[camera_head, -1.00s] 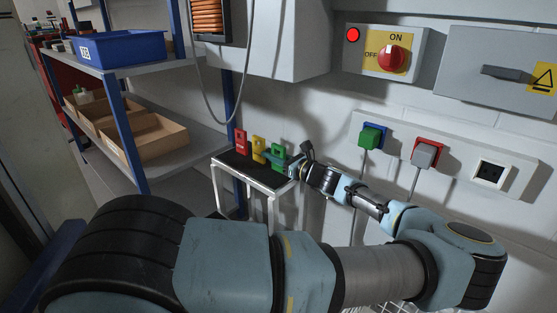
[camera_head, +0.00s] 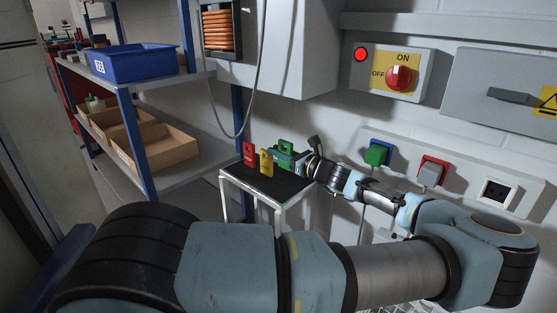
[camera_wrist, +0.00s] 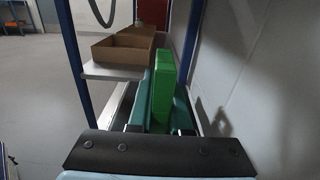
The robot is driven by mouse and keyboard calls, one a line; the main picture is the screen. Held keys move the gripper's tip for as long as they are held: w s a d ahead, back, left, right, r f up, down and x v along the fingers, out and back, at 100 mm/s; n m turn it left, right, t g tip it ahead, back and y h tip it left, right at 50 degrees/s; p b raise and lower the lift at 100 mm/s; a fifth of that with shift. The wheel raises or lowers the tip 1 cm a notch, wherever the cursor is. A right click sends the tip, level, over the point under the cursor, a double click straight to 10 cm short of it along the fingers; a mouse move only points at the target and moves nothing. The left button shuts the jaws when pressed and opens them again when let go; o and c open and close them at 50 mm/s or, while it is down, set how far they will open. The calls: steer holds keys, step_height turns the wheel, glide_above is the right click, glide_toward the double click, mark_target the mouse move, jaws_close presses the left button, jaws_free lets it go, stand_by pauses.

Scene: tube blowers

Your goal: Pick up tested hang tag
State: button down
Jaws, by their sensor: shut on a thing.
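Three hang tags show in the head view: a red tag (camera_head: 249,155), a yellow tag (camera_head: 266,161) and a green tag (camera_head: 287,146). The red and yellow tags stand upright on the black top of a small white-framed stand (camera_head: 262,182). My gripper (camera_head: 284,158) is shut on the green tag. The green tag sits higher than the other two and appears raised off the stand top. In the wrist view the green tag (camera_wrist: 163,88) stands edge-on between the teal fingers. Lettering on the tags is too small to read.
A shelf unit with a blue bin (camera_head: 139,62) and cardboard trays (camera_head: 152,148) stands to the left. A cable hangs above the stand.

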steer(key=s+a+p, duration=0.3)
steer(key=s+a, duration=1)
steer(key=a, duration=0.1)
steer(key=w+a+f+n+g+y, duration=0.2)
steer(key=w+a+f+g, duration=0.1)
steer(key=w, duration=0.1)
steer(key=shift+w+a+n+y, duration=0.15)
steer(key=shift+w+n+y, duration=0.15)
steer(key=shift+y, duration=0.1)
